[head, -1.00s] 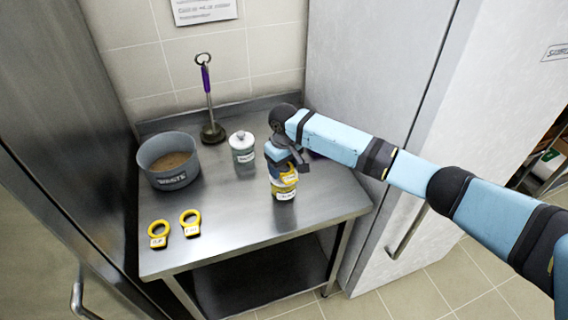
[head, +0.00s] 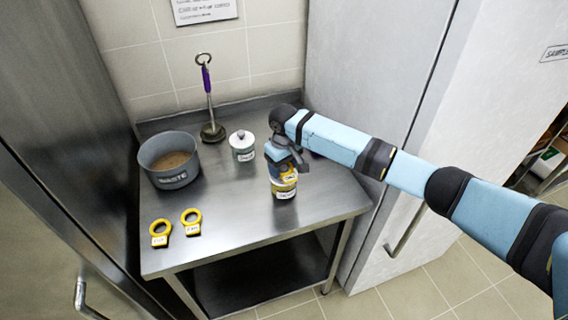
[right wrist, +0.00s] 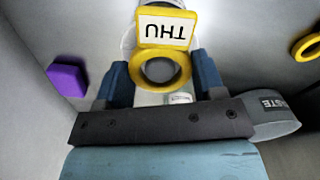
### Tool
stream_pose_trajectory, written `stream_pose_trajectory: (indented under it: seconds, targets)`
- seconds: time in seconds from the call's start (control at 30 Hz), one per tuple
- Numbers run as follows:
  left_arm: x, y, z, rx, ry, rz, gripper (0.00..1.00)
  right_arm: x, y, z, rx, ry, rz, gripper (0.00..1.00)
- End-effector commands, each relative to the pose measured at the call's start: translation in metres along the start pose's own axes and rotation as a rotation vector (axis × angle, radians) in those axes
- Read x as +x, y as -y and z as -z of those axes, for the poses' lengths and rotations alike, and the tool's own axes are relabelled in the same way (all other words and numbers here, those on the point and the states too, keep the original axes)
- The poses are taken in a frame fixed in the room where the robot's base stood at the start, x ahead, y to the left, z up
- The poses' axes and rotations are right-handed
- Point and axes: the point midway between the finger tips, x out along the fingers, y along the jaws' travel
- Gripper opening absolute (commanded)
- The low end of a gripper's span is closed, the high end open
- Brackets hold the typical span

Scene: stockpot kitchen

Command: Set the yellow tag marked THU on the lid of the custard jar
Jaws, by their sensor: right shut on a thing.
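My right gripper (head: 284,168) is shut on the yellow ring tag, whose white label reads THU in the right wrist view (right wrist: 165,28). The ring sits between the blue fingertips (right wrist: 160,80). A jar with a yellowish and white label (head: 284,192) stands on the steel table directly under the gripper. The gripper and tag hide most of its lid. I cannot tell if the tag touches the lid, and the jar's label is too small to read. My left gripper is not in view.
A second, white-lidded jar (head: 242,146) stands to the left of the gripper. Two yellow tags (head: 160,230) (head: 191,220) lie at the front left. The table's (head: 240,220) front middle is clear.

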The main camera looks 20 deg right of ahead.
Motion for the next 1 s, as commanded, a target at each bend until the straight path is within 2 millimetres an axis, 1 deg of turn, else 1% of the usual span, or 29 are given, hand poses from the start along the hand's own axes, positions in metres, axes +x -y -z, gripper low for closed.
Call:
stream_pose_trajectory:
  seconds: [0.13,0.57,1.0]
  targets:
    - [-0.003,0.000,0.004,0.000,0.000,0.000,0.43,-0.001,0.000,0.000,0.000,0.000,0.000,0.40]
    - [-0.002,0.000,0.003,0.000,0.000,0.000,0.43,0.001,0.000,0.000,0.001,0.000,-0.001,0.40]
    - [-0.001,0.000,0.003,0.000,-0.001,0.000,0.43,0.009,-0.001,0.000,0.001,0.000,-0.001,0.40]
